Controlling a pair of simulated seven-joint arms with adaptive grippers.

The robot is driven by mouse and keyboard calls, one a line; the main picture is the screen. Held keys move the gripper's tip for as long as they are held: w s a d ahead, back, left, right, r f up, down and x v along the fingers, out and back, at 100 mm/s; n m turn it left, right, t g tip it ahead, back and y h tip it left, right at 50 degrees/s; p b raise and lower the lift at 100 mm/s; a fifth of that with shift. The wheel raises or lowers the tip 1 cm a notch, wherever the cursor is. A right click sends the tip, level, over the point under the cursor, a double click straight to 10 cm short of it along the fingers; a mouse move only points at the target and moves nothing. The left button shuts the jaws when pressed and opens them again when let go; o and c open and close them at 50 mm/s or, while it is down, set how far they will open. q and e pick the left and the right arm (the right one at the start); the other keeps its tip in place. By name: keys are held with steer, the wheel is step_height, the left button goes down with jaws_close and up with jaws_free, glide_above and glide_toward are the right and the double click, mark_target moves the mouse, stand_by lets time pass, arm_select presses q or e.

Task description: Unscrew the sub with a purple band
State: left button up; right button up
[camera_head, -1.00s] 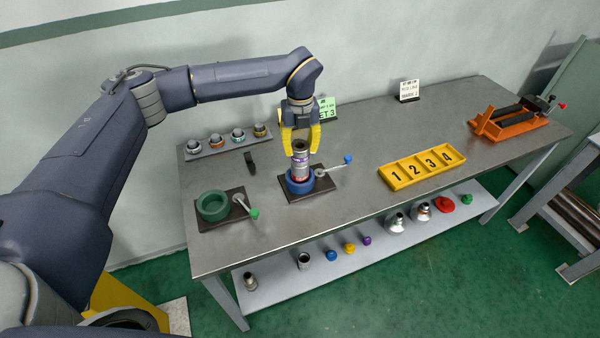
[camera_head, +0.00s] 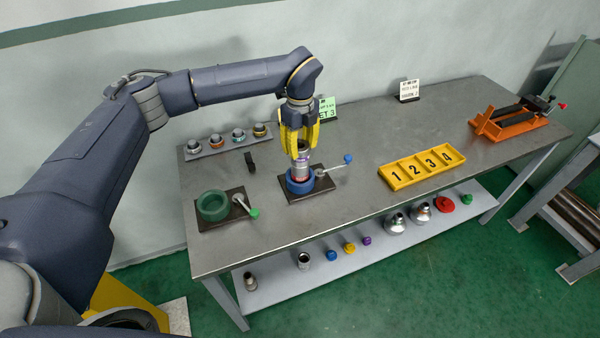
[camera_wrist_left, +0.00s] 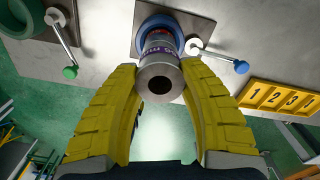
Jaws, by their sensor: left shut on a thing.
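The sub (camera_head: 301,160) is a grey metal cylinder with a purple band, standing upright in the blue round vise (camera_head: 300,186) on the bench. A red ring shows near its base in the head view. My left gripper (camera_head: 301,154) points down over the sub with its yellow fingers on either side, shut on its upper part. In the left wrist view the sub's open bore (camera_wrist_left: 160,86) faces the camera between the yellow fingers, and the purple band shows just beyond its rim. The vise's handle has a blue knob (camera_head: 348,159). My right gripper is not in view.
A green vise (camera_head: 213,206) with a green-knobbed handle stands left of the blue one. A rack (camera_head: 214,147) with several banded fittings lies behind. A yellow numbered tray (camera_head: 421,167) and an orange vise (camera_head: 508,122) stand to the right. Bench space between is clear.

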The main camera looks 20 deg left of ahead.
arm_select(q)
steer(key=n, duration=0.6)
steer(key=shift+n, duration=0.4)
steer(key=n, duration=0.5)
steer(key=shift+n, duration=0.4)
steer(key=o, duration=1.1)
